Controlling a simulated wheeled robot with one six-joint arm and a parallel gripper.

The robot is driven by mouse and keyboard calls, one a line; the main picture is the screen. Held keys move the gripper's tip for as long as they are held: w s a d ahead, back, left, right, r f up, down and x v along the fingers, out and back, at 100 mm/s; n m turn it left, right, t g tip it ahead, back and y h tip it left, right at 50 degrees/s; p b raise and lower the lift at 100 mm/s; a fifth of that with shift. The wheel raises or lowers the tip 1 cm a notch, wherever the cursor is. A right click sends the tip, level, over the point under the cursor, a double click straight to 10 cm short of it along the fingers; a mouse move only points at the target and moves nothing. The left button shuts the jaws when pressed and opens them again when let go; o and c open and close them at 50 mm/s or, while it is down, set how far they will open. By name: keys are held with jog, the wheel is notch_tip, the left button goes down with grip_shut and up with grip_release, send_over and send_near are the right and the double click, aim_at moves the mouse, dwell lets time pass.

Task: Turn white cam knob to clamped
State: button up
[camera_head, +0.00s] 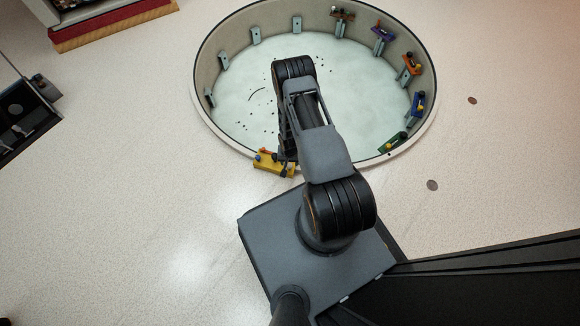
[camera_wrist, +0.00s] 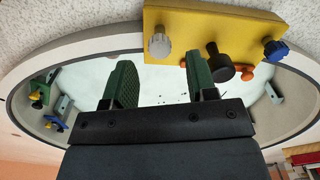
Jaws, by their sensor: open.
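The white cam knob (camera_wrist: 158,42) is a pale, lobed knob at the left end of a yellow block (camera_wrist: 190,20) in the wrist view. The block also carries a black knob (camera_wrist: 217,64), an orange part (camera_wrist: 243,71) and a blue knob (camera_wrist: 275,50). My gripper (camera_wrist: 161,62) is open, with its two green-padded fingers apart and nothing between them. In the picture the white knob lies just beyond the gap between the fingertips; I see no contact. In the head view the yellow block (camera_head: 268,165) sits at the pit's near rim, partly hidden by my arm.
A round, pale-floored pit (camera_head: 220,130) with a raised rim lies ahead. A purple fixture (camera_head: 383,33), an orange fixture (camera_head: 410,66), a blue fixture (camera_head: 417,104) and a green fixture (camera_head: 392,143) stand along its right side. Bare brackets (camera_head: 224,61) line the left side.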

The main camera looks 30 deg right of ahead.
aim_at(290, 165)
jog(key=shift+f+b, duration=0.7)
jog(key=shift+f, duration=1.2)
jog(key=shift+c, duration=0.3)
